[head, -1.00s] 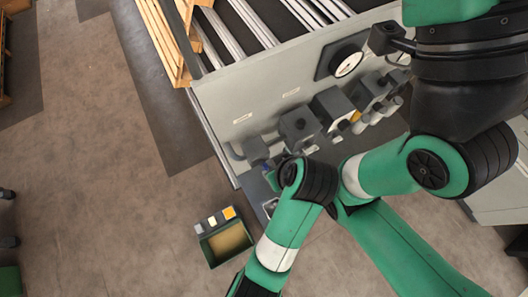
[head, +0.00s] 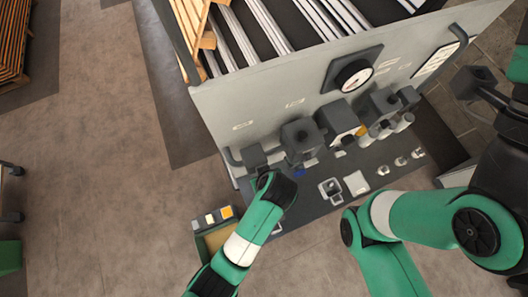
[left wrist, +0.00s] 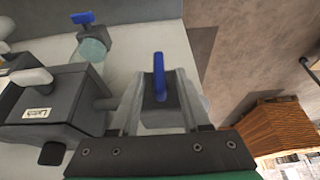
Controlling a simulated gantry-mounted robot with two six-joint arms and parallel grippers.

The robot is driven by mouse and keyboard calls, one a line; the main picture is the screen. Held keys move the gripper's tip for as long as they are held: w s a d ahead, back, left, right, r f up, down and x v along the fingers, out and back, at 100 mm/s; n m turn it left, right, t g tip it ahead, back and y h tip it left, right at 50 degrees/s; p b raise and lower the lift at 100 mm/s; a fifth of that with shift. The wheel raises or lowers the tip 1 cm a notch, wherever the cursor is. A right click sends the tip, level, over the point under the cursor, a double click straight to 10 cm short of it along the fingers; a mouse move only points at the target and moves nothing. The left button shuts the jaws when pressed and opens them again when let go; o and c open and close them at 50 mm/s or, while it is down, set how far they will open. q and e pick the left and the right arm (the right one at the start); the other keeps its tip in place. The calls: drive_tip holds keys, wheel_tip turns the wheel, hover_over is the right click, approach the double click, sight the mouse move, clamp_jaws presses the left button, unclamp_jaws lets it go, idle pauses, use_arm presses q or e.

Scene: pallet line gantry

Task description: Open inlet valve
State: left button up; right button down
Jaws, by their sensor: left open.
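In the left wrist view, a grey valve body with an upright blue handle (left wrist: 158,77) sits between the two fingers of my left gripper (left wrist: 158,95). The fingers are spread, with one on each side; I cannot tell whether either touches. A second blue handle (left wrist: 82,18) tops a round fitting further left. In the head view, my left arm reaches the left end of the grey panel, beside a dark box (head: 254,157); its fingers are hidden there. A small blue part (head: 299,172) shows to the right. I see no label that names the inlet valve. My right gripper is not in view.
A round gauge (head: 354,76) and several dark boxes line the grey panel (head: 255,95). A labelled grey box (left wrist: 62,97) stands left of my gripper in the wrist view.

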use_arm(q)
clamp_jaws()
drive_tip(key=shift+d, duration=0.1)
idle(0.5)
drive_tip(key=g+y, duration=0.1)
drive_tip(key=y, duration=0.1)
drive_tip(key=shift+d+m+y, duration=0.15)
drive_tip(key=shift+m+y, duration=0.15)
drive_tip(key=shift+f+y+b, duration=0.1)
drive_tip(key=shift+y+b, duration=0.2)
drive_tip(key=shift+b, duration=0.1)
drive_tip(key=shift+w+d+m+g+y+b, duration=0.1)
drive_tip(key=shift+m+g+y+b, duration=0.2)
drive_tip(key=shift+y+b, duration=0.85)
drive_tip(key=shift+w+d+m+g+y+b, duration=0.1)
drive_tip(key=shift+g+y+b, duration=0.3)
drive_tip(key=shift+b, duration=1.5)
